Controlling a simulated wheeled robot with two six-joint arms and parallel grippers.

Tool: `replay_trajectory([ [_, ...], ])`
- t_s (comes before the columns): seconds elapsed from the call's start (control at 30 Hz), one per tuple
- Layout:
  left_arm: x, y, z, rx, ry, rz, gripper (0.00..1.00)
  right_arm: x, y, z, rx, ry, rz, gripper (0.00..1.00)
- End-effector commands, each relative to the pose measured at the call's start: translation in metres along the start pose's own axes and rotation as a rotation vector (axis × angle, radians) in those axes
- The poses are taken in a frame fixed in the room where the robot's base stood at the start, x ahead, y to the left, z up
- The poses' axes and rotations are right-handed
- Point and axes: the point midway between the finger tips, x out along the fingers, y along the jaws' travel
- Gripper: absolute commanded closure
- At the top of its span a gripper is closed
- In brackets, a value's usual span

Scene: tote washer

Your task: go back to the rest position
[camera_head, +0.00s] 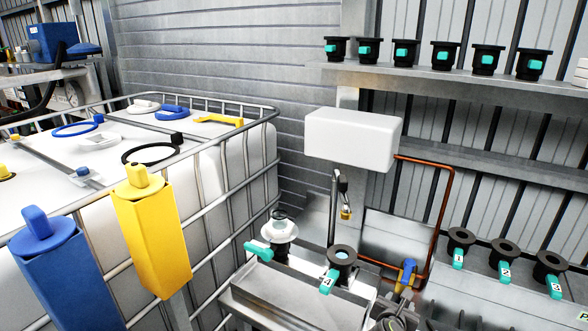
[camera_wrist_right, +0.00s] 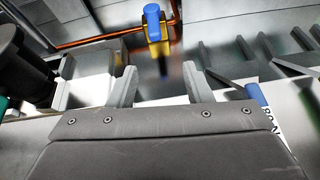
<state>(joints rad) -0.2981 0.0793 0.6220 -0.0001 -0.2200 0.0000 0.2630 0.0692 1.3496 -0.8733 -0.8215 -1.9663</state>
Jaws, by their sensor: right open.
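My right gripper (camera_head: 398,301) shows at the lower edge of the head view, just below a valve with a blue handle (camera_head: 407,268) on a copper pipe. In the right wrist view its two grey fingers (camera_wrist_right: 160,85) stand apart with nothing between them. The valve's blue handle (camera_wrist_right: 152,18) and yellow body appear beyond the fingertips, apart from them as far as I can tell. Part of the gripper is cut off by the frame edge. My left gripper is not in view.
Left of the gripper, a metal bench (camera_head: 285,297) bears a black-rimmed fitting with a teal handle marked 4 (camera_head: 328,283). Right are several similar numbered fittings (camera_head: 504,262). A white box (camera_head: 352,138) hangs above. A caged white tank (camera_head: 232,165) fills the left.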

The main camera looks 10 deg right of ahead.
Motion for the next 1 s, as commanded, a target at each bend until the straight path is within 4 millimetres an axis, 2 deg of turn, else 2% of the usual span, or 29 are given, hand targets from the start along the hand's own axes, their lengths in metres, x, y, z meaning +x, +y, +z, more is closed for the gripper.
replay_trajectory([
  [0.17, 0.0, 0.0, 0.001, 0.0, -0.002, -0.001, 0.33, -0.027, -0.049, -0.026, 0.38, 0.085, -0.077, 0.55],
  [0.27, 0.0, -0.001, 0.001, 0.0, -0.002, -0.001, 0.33, -0.051, -0.079, -0.042, 0.66, 0.141, -0.142, 0.55],
  [0.47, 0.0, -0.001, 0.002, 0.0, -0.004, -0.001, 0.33, -0.109, -0.131, -0.071, 1.19, 0.238, -0.303, 0.55],
  [0.6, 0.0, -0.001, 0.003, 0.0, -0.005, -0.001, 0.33, -0.157, -0.16, -0.086, 1.533, 0.293, -0.445, 0.55],
  [0.8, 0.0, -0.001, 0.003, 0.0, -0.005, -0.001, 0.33, -0.221, -0.186, -0.097, 1.915, 0.339, -0.651, 0.55],
  [1.0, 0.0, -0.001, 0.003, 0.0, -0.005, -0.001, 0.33, -0.266, -0.199, -0.1, 2.133, 0.352, -0.809, 0.55],
])
